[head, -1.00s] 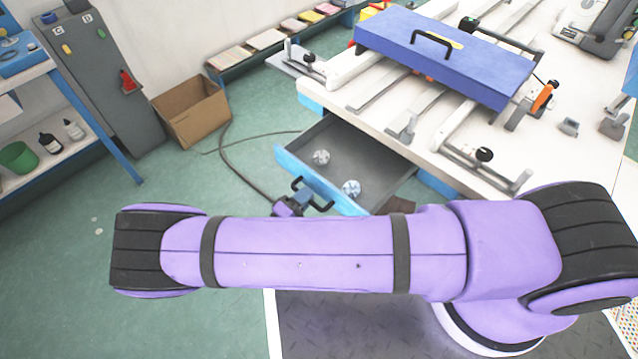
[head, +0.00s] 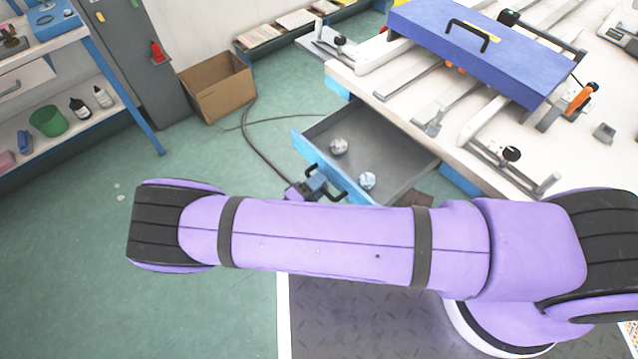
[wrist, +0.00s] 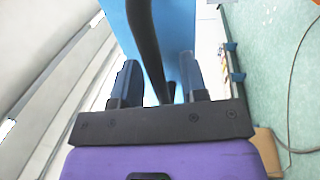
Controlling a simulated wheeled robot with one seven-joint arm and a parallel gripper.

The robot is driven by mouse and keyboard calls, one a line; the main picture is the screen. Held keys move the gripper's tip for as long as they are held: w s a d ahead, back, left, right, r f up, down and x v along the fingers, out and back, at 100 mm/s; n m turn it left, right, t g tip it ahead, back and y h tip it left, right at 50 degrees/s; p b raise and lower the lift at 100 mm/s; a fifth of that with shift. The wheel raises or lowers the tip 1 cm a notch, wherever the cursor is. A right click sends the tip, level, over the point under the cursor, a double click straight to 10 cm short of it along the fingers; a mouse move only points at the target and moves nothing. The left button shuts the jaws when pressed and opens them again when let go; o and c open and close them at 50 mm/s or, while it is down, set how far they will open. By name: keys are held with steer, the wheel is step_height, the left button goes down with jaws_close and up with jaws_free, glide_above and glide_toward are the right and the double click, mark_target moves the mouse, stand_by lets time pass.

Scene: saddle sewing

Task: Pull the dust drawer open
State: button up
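The dust drawer (head: 385,155) is pulled well out from under the white worktable (head: 345,75). Its blue front faces the lower left, and two crumpled balls (head: 338,146) (head: 368,181) lie inside. A black bar handle (head: 338,192) sticks out from the front and also shows in the wrist view (wrist: 152,50). My gripper (head: 312,184) is at the handle's left part, partly behind my purple arm in the head view. In the wrist view my gripper (wrist: 159,75) has its two fingers apart, one on each side of the handle, with gaps showing beside the bar.
A cardboard box (head: 217,88) and a dark cable (head: 252,140) are on the green floor, left of the drawer. A shelf unit (head: 100,75) stands at the far left. A blue case (head: 470,55) lies on the worktable. The floor left of the drawer front is mostly clear.

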steer(key=shift+a, duration=0.1)
steer(key=v, duration=1)
steer(key=shift+s+a, duration=0.2)
steer(key=shift+s, duration=0.1)
